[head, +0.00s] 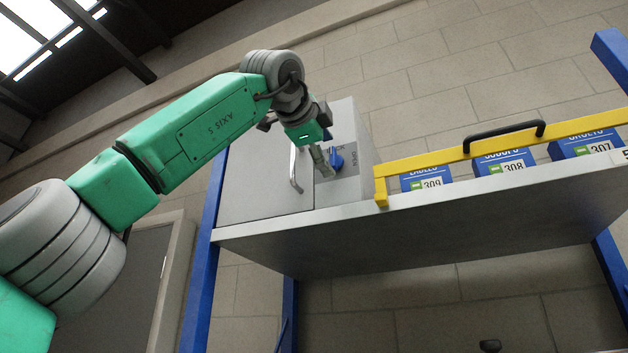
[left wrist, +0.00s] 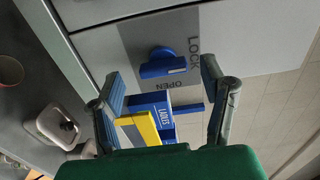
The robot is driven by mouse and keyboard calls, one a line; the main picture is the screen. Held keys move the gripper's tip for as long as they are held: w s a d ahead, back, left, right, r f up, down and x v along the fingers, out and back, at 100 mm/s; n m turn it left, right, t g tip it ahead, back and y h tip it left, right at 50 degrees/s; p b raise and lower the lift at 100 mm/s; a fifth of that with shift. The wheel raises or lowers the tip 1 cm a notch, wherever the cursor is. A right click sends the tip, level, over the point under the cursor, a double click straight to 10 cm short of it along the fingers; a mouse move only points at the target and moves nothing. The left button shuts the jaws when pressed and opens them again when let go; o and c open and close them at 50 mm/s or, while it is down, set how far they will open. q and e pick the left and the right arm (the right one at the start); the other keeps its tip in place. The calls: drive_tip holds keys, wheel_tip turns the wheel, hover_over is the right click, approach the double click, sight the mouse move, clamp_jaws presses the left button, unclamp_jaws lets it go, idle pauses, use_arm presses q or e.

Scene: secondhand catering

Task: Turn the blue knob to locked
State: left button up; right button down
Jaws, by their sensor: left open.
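The blue knob (head: 337,160) sits on a grey plate on the front of a light grey cabinet (head: 265,185). In the left wrist view the knob (left wrist: 162,63) has a bar-shaped grip lying roughly across the picture, with a pale mark near its right end. The word LOCK is printed to its right and OPEN below it. I cannot tell which word the mark points to. My left gripper (head: 322,160) is open at the knob. In the wrist view its fingers (left wrist: 162,75) stand left and right of the knob, with gaps visible. My right gripper is not in view.
The cabinet has a metal door handle (head: 295,170) left of the knob. It stands on a grey shelf (head: 430,235) with blue uprights (head: 205,235). To the right, a yellow rail (head: 420,161) with a black handle (head: 503,133) runs before blue numbered boxes (head: 503,163).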

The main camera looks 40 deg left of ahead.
use_arm(q)
drive_tip(key=v, duration=0.9)
drive_tip(key=shift+f, duration=0.1)
